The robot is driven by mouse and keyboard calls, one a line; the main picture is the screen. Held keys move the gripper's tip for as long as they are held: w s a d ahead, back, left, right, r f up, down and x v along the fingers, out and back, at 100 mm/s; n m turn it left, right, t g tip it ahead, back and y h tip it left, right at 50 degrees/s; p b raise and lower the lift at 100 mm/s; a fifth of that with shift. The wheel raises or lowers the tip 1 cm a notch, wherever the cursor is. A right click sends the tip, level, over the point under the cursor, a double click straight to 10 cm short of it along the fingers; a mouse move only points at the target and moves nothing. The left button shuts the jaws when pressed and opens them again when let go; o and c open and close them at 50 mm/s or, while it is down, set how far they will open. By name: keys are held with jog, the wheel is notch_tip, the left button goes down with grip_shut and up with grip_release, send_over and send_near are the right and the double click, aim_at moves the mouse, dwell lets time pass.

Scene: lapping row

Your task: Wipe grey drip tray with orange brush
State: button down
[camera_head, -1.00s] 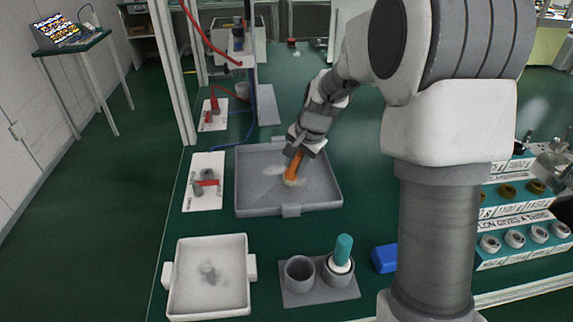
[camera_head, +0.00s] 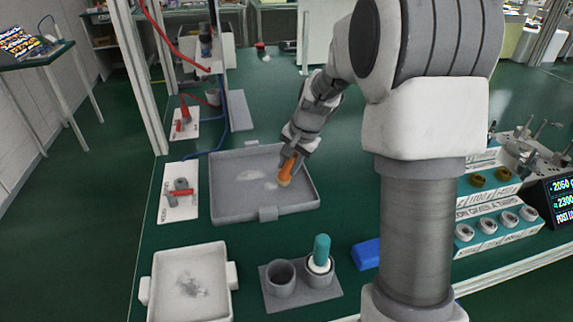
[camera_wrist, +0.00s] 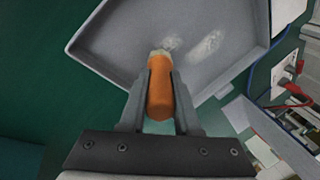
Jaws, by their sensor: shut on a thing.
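The grey drip tray (camera_head: 236,206) lies on the green bench in the head view, with pale smudges on its floor. It also shows in the wrist view (camera_wrist: 118,38). My gripper (camera_head: 290,157) is shut on the orange brush (camera_head: 287,170), over the right part of the tray. In the wrist view the brush (camera_wrist: 160,92) sits between the two fingers (camera_wrist: 160,110), its pale bristles pointing at the tray floor beside a smudge. A second whitish smudge lies to the right of the bristles there. I cannot tell whether the bristles touch the floor.
A white tray (camera_head: 160,291) with a dark smudge stands at the front left. A grey holder (camera_head: 296,297) has one empty cup and one holding a teal-handled brush (camera_head: 321,250). A blue block (camera_head: 366,254) lies right of it. White plates with red valves (camera_head: 180,191) stand left.

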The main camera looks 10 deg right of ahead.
notch_tip(320, 180, up, 6)
jog(key=p, duration=0.5)
jog(key=shift+r, duration=0.15)
jog(key=shift+r+p, duration=1.2)
jog(key=shift+r, duration=0.25)
jog(key=shift+f, duration=0.1)
jog(key=shift+a+b, duration=0.1)
jog(key=shift+b, duration=0.2)
